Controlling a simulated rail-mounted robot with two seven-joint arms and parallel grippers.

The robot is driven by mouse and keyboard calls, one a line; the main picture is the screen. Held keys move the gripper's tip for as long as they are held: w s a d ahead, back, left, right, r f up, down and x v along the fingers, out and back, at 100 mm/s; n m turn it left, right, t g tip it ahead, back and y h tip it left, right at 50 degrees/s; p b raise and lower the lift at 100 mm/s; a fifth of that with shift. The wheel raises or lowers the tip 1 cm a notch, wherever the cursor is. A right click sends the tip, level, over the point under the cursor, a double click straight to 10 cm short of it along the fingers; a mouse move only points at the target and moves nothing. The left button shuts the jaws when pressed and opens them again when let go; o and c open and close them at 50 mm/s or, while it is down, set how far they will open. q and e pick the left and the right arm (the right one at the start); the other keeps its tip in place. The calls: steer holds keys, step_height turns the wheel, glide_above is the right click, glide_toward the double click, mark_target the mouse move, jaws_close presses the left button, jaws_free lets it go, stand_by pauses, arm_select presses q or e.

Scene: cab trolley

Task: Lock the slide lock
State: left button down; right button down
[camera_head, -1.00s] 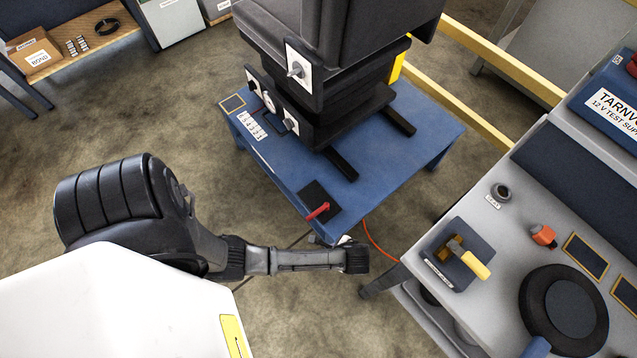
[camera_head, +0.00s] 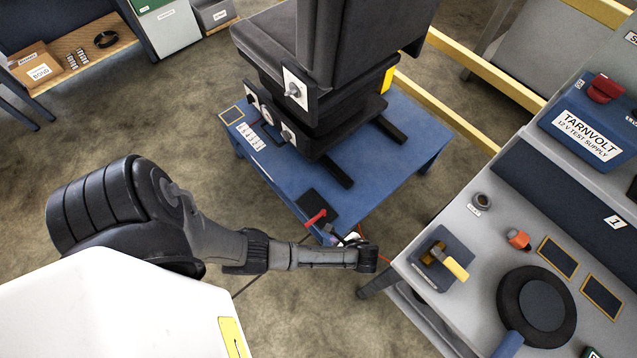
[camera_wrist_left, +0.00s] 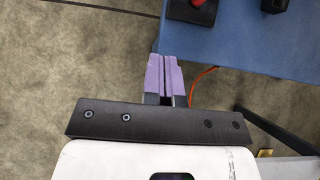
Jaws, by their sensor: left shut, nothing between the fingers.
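A red lever (camera_head: 315,217) on a black plate (camera_head: 318,205) sits at the near corner of the blue platform (camera_head: 385,170); I cannot tell for certain that it is the slide lock. In the left wrist view the red lever (camera_wrist_left: 195,3) is cut by the top edge. My right gripper is out of view.
A dark seat (camera_head: 320,45) with several side knobs stands on the platform. An orange cable (camera_head: 385,259) hangs near the corner.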

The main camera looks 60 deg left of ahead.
mark_target(315, 220)
arm_select(q)
steer(key=b+x, duration=0.2)
steer(key=x, duration=0.2)
steer(key=a+r+b+x, duration=0.1)
steer(key=b+x, duration=0.1)
steer(key=x, duration=0.2)
steer(key=a+b+x, duration=0.1)
steer(key=b+x, duration=0.1)
steer(key=x, duration=0.3)
steer(key=shift+s+r, duration=0.3)
steer(key=shift+r, duration=0.1)
